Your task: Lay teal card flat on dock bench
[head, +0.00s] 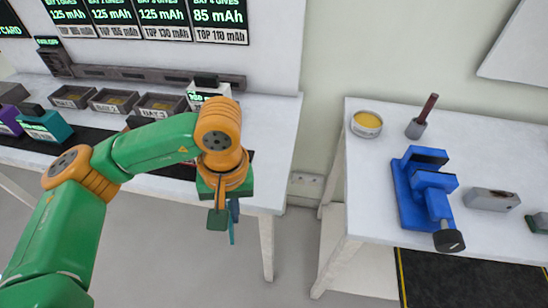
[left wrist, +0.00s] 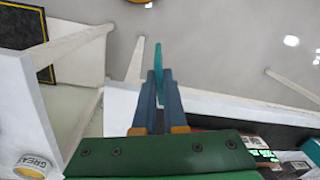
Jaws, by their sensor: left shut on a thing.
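My left gripper (head: 232,212) is shut on the teal card (head: 231,236), which hangs edge-on as a thin strip below the fingers. In the left wrist view the card (left wrist: 158,58) stands out between the two blue fingertips (left wrist: 159,82). In the head view they appear near the front right corner of the left white bench (head: 274,165), against the grey floor; the card does not lie on the bench. No label in view tells which bench is the dock bench. My right gripper is not in view.
The left bench carries labelled bay trays (head: 115,99), a teal block (head: 45,127) and a purple block (head: 9,121). Screens showing mAh values stand above. Across a gap, the right bench (head: 375,210) holds a blue vise (head: 425,190), a yellow-topped tin (head: 367,124) and a grey block (head: 491,200).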

